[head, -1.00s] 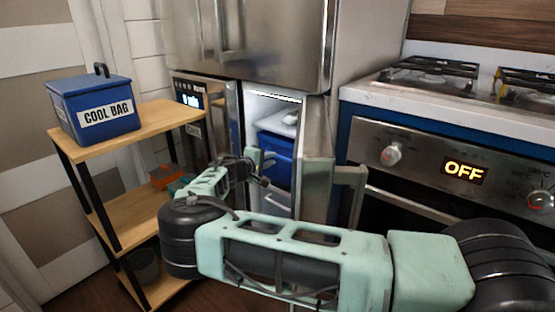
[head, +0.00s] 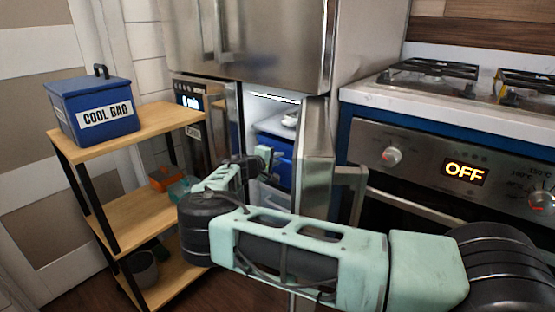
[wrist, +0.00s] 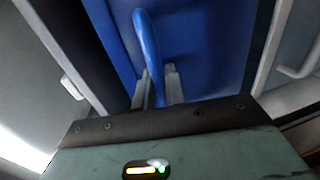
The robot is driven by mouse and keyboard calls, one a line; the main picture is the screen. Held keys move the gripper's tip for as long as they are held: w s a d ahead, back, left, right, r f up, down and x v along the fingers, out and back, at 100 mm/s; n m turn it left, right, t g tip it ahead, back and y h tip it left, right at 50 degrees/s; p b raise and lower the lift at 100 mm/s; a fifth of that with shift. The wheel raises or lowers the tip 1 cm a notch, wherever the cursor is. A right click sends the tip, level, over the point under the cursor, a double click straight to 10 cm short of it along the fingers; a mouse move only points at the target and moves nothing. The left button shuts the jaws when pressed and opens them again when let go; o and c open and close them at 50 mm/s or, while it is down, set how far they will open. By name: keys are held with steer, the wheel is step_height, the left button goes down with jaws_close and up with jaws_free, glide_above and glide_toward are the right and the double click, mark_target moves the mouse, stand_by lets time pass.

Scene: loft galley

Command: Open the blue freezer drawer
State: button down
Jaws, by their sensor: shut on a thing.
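The blue freezer drawer (head: 283,150) sits in the lit lower compartment of the steel fridge-freezer. Its blue front fills the upper middle of the wrist view (wrist: 205,50). A curved blue handle (wrist: 147,42) stands out from that front. My gripper (wrist: 160,85) is shut on this handle, with one grey finger on either side of it. In the head view my gripper (head: 268,158) is small and reaches into the compartment, against the drawer's front. My wrist hides part of the drawer there.
The freezer door (head: 318,150) stands open on the right, near my forearm and in front of the oven (head: 430,165). A wooden shelf (head: 150,125) with a blue cool bag (head: 95,105) stands at the left. White drawer-like fronts lie below the blue drawer.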

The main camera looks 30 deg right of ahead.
steer(key=f+v, duration=0.2)
steer(key=v, duration=1)
steer(key=a+f+v, duration=0.1)
steer(key=f+v, duration=0.2)
steer(key=v, duration=1)
steer(key=shift+s, duration=0.2)
steer(key=shift+a, duration=0.15)
steer(key=c, duration=1.8)
jaws_free()
steer(key=p+v, duration=0.1)
steer(key=v, duration=1.6)
steer(key=shift+s+a+r+p, duration=0.1)
steer(key=shift+a+p, duration=0.1)
steer(key=shift+p, duration=0.2)
